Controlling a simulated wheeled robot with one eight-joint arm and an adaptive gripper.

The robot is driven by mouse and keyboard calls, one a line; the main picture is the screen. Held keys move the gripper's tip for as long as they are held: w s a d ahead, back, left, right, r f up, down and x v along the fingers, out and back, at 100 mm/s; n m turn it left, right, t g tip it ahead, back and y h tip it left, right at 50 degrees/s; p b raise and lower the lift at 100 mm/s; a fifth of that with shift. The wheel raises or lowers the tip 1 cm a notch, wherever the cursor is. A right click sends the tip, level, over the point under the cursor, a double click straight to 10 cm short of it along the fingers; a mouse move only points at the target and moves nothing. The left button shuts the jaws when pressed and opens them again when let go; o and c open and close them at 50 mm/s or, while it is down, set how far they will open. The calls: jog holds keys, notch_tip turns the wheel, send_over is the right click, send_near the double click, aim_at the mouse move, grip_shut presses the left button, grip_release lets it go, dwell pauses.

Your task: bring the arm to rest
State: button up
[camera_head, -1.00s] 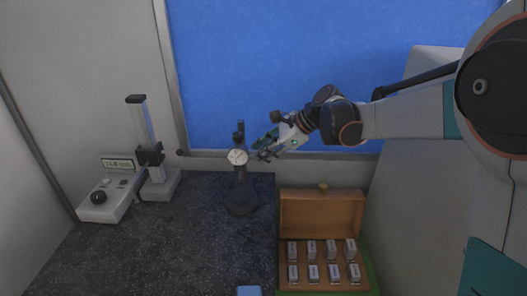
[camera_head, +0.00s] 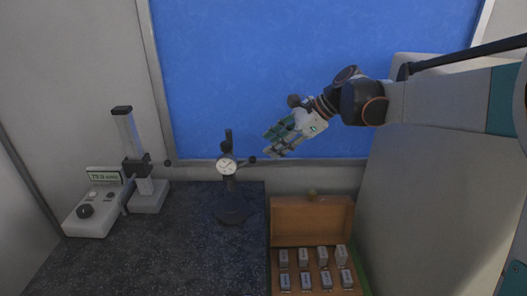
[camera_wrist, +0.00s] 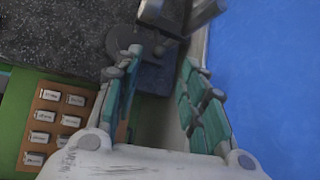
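My gripper (camera_head: 272,144) hangs in the air right of and above the dial indicator (camera_head: 227,167) on its dark stand, in front of the blue panel. In the wrist view my gripper (camera_wrist: 161,62) shows its two teal-padded fingers spread apart with nothing held between them. My arm reaches in from the right in the head view and bends at a dark wrist joint. The gripper appears apart from the indicator and its stand.
A height gauge (camera_head: 134,150) stands at the left beside a display unit (camera_head: 92,217). An open wooden case (camera_head: 312,222) with several small labelled blocks sits at the front right. The dark stone surface (camera_head: 160,255) is mostly clear. A blue panel (camera_head: 240,70) rises behind.

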jog(key=shift+v, duration=0.95)
